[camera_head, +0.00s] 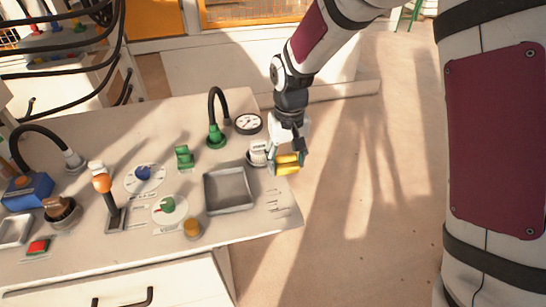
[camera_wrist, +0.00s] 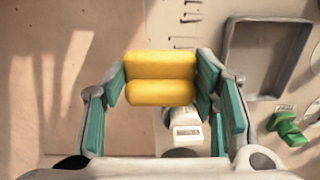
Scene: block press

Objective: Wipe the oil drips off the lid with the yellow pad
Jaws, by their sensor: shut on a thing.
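The yellow pad (camera_head: 288,164) is in my gripper (camera_head: 287,157), at the right edge of the control desk. In the wrist view the pad (camera_wrist: 160,64) is a two-lobed yellow block, pinched between the teal finger pads of my gripper (camera_wrist: 162,80). It is held above the desk edge, with the floor to its left. I cannot make out a lid or any oil drips in either view.
A grey square tray (camera_head: 229,190) is sunk in the desk (camera_head: 240,222) beside the pad. A white device with a small display (camera_wrist: 187,133) stands close by. A green hose fitting (camera_head: 216,136), round gauge (camera_head: 248,123), lever (camera_head: 108,195) and knobs crowd the desktop.

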